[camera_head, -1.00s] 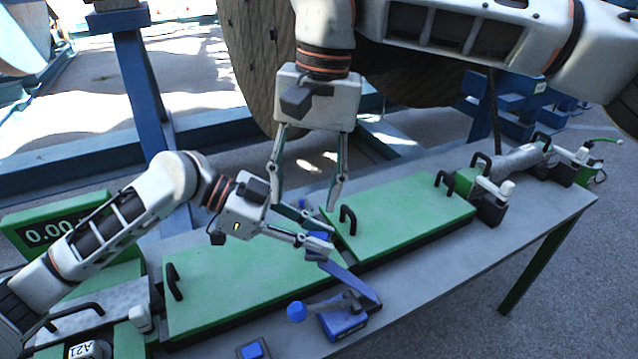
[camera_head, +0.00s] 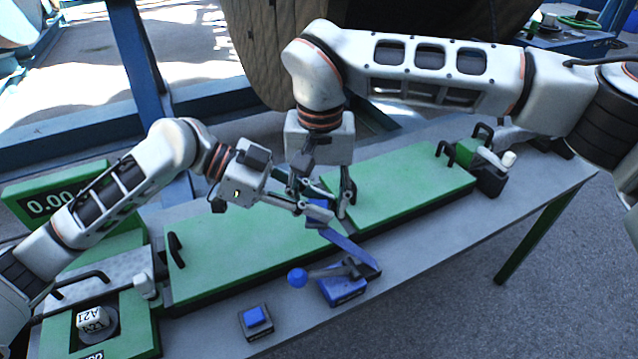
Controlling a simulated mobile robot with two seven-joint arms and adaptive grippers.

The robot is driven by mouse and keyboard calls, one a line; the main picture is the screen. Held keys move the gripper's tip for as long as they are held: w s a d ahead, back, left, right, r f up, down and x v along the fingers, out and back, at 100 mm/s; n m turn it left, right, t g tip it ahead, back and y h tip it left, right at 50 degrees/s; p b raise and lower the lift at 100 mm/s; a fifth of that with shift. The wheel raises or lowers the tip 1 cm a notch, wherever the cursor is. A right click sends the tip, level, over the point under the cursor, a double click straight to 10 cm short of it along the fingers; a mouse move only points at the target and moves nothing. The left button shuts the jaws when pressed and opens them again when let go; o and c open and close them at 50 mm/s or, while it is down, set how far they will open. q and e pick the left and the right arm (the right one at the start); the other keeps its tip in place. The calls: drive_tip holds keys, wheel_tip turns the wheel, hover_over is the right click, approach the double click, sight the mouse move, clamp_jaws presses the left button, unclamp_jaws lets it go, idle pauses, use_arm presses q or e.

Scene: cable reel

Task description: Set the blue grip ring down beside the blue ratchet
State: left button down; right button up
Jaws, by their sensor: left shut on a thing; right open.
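My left gripper (camera_head: 312,208) is shut on a small blue piece (camera_head: 320,214), which appears to be the blue grip ring; fingers hide much of it. A flat blue strap or bar runs from beside this piece down to the blue ratchet (camera_head: 345,290). The ratchet sits on the grey table, with a grey lever ending in a blue ball (camera_head: 297,278). My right gripper (camera_head: 325,205) points down and is open, its fingers close around the same spot. Whether it touches the blue piece cannot be told.
Two green panels with black handles, a left panel (camera_head: 240,262) and a right panel (camera_head: 410,185), lie behind the ratchet. A blue button on a grey block (camera_head: 256,320) is left of it. A green display box (camera_head: 50,200) stands at left. The table's front right (camera_head: 450,240) is clear.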

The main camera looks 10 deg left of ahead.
drive_tip(key=shift+f, duration=0.45)
clamp_jaws()
use_arm(q)
drive_tip(key=c, duration=1.8)
unclamp_jaws()
drive_tip(key=shift+o, duration=0.2)
drive_tip(key=v, duration=1.2)
drive_tip(key=shift+s, duration=0.1)
use_arm(e)
drive_tip(key=shift+s, duration=0.1)
